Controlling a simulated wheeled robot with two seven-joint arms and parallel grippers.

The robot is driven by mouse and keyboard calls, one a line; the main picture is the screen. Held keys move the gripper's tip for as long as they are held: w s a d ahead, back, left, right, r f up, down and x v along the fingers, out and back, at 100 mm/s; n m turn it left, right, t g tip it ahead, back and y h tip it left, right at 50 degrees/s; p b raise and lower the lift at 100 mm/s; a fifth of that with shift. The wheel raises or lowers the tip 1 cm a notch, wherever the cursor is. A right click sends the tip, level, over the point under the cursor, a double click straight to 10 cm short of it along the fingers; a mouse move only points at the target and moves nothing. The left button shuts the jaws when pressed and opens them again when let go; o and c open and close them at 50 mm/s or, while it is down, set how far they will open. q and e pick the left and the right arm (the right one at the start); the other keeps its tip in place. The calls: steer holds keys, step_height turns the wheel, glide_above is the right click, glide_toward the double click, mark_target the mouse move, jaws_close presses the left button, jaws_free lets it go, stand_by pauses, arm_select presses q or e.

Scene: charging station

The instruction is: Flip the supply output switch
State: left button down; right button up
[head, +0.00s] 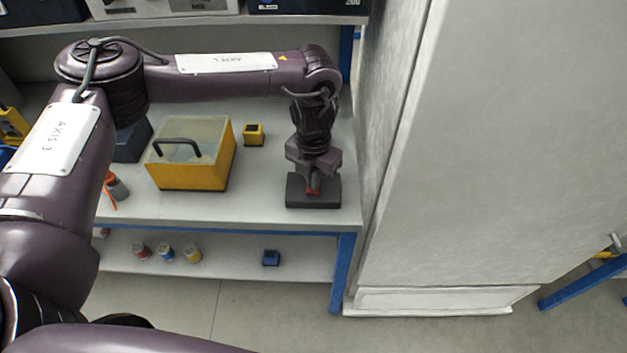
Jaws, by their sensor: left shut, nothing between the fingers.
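A dark grey box (328,199) sits on the bench near its right front corner. My right gripper is out of view.
A yellow case (190,175) with a clear lid and black handle stands left on the bench, beside a small yellow-black device (253,134). A tall grey cabinet (480,150) closes off the right side. Several small items lie on the lower shelf (225,268).

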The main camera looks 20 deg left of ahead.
arm_select(q)
step_height(320, 180, up, 7)
steer(key=p, duration=0.4)
steer(key=shift+f+p, duration=0.2)
steer(key=shift+p, duration=0.15)
steer(key=shift+s+f, duration=0.1)
